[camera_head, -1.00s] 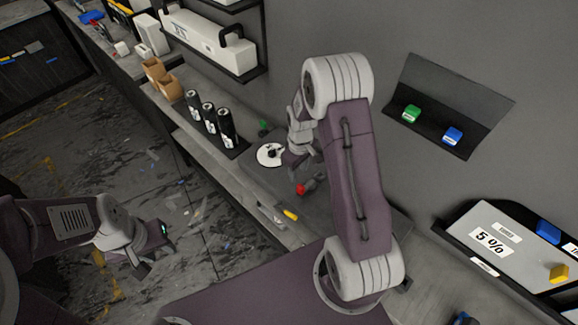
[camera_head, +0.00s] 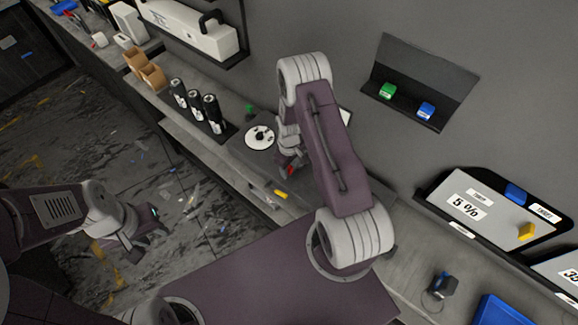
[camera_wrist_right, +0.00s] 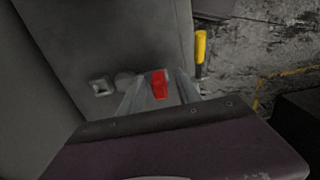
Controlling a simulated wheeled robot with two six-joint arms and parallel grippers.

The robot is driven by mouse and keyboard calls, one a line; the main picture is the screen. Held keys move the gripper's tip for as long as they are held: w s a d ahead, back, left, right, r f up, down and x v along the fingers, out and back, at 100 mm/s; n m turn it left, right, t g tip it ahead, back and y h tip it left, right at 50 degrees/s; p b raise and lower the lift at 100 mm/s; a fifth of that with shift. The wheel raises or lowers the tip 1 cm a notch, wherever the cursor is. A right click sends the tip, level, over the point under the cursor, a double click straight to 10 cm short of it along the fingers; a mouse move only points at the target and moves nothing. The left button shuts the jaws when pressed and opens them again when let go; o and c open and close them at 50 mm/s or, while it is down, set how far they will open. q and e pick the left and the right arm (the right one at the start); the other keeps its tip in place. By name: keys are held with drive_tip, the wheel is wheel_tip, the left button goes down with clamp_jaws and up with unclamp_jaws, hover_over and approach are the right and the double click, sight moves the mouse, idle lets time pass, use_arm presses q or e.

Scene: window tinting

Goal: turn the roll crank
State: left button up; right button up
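A red handle (camera_head: 291,170) shows on the bench just below my right gripper (camera_head: 289,163) in the head view, partly covered by it. I take it for the roll crank's grip; the crank arm itself is not clear. In the right wrist view the red handle (camera_wrist_right: 159,84) lies between the two grey fingers of my right gripper (camera_wrist_right: 160,92). The fingers are apart, one on each side of it, and I see no clear contact. A white disc with a black hub (camera_head: 259,138) lies left of the gripper. My left gripper (camera_head: 146,242) hangs over the floor, open and empty.
A wall shelf (camera_head: 426,82) holds green and blue blocks.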

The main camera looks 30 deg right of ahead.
drive_tip(key=shift+w+f, duration=0.1)
drive_tip(key=shift+w, duration=0.1)
clamp_jaws()
idle(1.1)
